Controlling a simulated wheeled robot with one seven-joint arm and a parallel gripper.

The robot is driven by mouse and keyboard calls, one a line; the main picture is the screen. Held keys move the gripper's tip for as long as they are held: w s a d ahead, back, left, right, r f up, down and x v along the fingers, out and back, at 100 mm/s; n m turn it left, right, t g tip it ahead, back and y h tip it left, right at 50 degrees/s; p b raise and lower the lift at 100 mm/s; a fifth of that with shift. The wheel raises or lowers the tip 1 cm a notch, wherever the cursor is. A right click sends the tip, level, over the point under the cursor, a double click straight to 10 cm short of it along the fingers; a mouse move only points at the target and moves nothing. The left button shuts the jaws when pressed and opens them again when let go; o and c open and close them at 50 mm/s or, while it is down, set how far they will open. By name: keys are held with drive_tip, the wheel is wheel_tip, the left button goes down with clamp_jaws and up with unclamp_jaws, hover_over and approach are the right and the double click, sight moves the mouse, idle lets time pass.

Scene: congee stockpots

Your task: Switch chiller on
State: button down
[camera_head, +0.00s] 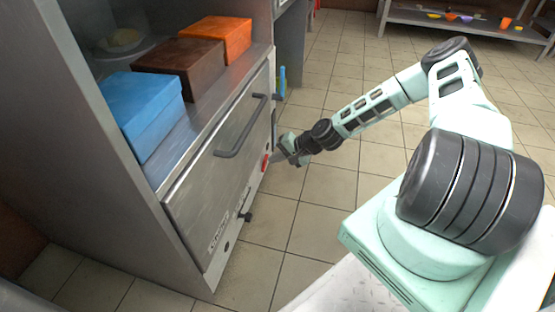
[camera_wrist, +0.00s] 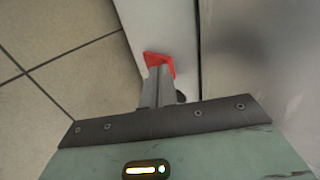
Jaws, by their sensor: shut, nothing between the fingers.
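The chiller (camera_head: 215,180) is a steel cabinet with a long door and a bar handle (camera_head: 241,127), standing at the left in the head view. A red switch (camera_head: 265,163) sits on its lower front panel, below the door. The switch also shows in the wrist view (camera_wrist: 160,62), right in front of my fingertips. My gripper (camera_head: 282,158) is shut and empty. In the wrist view its fingers (camera_wrist: 159,72) overlap the lower part of the switch; I cannot tell whether they touch it. Part of the switch is hidden behind the fingers.
Blue (camera_head: 143,105), brown (camera_head: 183,68) and orange (camera_head: 222,38) boxes stand on top of the chiller. A dark knob (camera_head: 247,216) sticks out low on the panel. A steel shelf (camera_head: 465,28) with small items stands at the back right. The tiled floor beside the chiller is clear.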

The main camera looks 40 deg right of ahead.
drive_tip(key=shift+r, duration=0.1)
drive_tip(key=w+a+r+g+p, duration=0.1)
drive_tip(key=p, duration=0.3)
drive_tip(key=shift+h, duration=0.4)
drive_tip(key=shift+s+d+f, duration=0.1)
drive_tip(key=shift+d+f, duration=0.05)
drive_tip(key=shift+f, duration=0.3)
drive_tip(key=shift+r, duration=0.1)
drive_tip(key=shift+r+p, duration=0.5)
drive_tip(key=shift+r, duration=0.2)
